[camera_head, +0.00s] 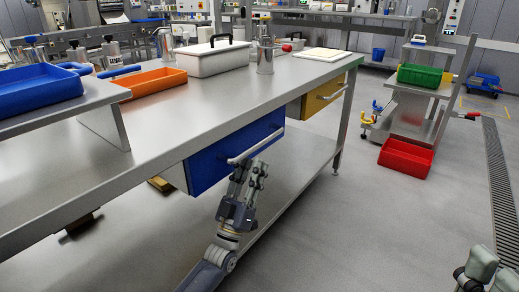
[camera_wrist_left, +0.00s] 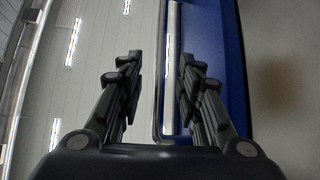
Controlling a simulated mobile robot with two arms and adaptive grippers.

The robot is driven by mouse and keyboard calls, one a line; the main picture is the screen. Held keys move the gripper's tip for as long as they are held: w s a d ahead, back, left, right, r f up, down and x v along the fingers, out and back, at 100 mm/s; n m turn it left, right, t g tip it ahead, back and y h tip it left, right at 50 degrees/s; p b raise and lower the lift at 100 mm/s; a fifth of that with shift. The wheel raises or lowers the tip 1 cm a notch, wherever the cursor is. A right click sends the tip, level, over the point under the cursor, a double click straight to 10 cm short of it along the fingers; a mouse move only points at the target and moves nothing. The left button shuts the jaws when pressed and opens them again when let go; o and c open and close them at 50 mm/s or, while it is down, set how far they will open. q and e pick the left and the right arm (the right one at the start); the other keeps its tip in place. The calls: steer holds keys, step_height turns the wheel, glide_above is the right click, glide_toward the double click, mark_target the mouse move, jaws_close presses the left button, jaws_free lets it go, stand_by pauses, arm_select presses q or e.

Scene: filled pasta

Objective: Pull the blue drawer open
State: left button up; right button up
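The blue drawer (camera_head: 215,166) hangs under the long steel table, with a pale bar handle (camera_head: 255,147) across its front. It looks closed. My left gripper (camera_head: 252,166) is at the handle, reaching up from below. In the left wrist view, my left gripper (camera_wrist_left: 161,62) has its fingers spread apart. The handle bar (camera_wrist_left: 172,70) runs between them beside the blue drawer front (camera_wrist_left: 207,60), and I see no clear finger contact. My right gripper (camera_head: 478,268) is only partly in view at the bottom right corner, away from the drawer, and its fingertips are not clear.
The steel table (camera_head: 215,108) carries a blue tray (camera_head: 38,88), an orange tray (camera_head: 150,82) and a white lidded box (camera_head: 211,58). A yellow drawer (camera_head: 322,95) sits farther along. A red bin (camera_head: 405,157) stands on the floor by a cart. The floor before the drawer is clear.

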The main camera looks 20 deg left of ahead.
mark_target(260, 142)
arm_select(q)
steer(key=b+x, duration=0.1)
steer(key=x, duration=0.6)
jaws_close()
